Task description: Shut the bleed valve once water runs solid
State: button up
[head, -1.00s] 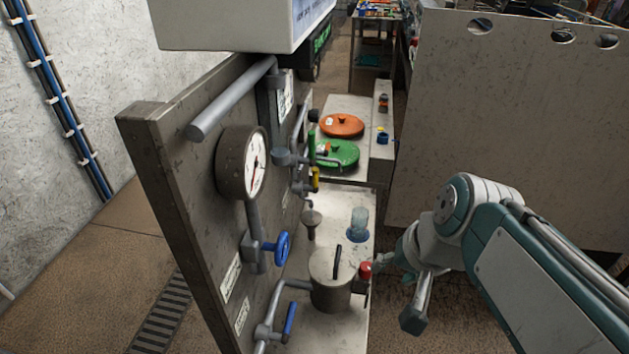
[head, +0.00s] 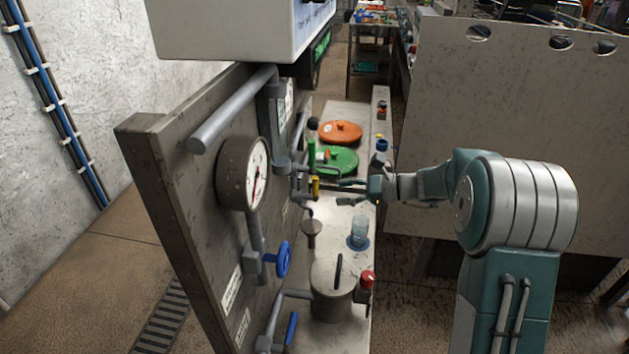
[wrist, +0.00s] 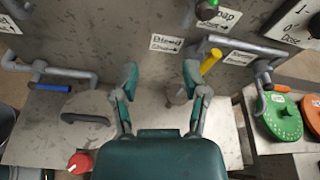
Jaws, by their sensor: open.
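The valve with a yellow lever (head: 315,186) is on the pipework of the upright panel. In the wrist view its yellow lever (wrist: 211,61) slants up to the right, beside a label (wrist: 166,43) that seems to read "Bleed". A grey funnel (head: 312,229) stands below the pipe outlet; it also shows in the wrist view (wrist: 177,93). I cannot make out any water stream. My gripper (head: 349,192) is open and empty, to the right of the yellow lever and apart from it. In the wrist view its fingers (wrist: 161,76) point at the panel, with the lever just right of them.
Nearer are a lidded pot (head: 332,285), a red knob (head: 367,279) and a blue handwheel (head: 283,259). A gauge (head: 243,173) is on the panel. Green (head: 340,161) and orange (head: 341,132) lids lie farther back.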

aim_at(315, 194)
jog(key=w+d+f+m+t+y, duration=0.2)
jog(key=w+d+f+m+t, duration=0.1)
jog(key=w+f+m, duration=0.3)
jog(key=shift+n, duration=0.6)
jog(key=x, duration=0.7)
jog(key=w+r+x, duration=0.1)
jog(key=x, duration=0.3)
jog(key=shift+w+d, duration=0.1)
jog(key=shift+d, duration=0.15)
grip_shut()
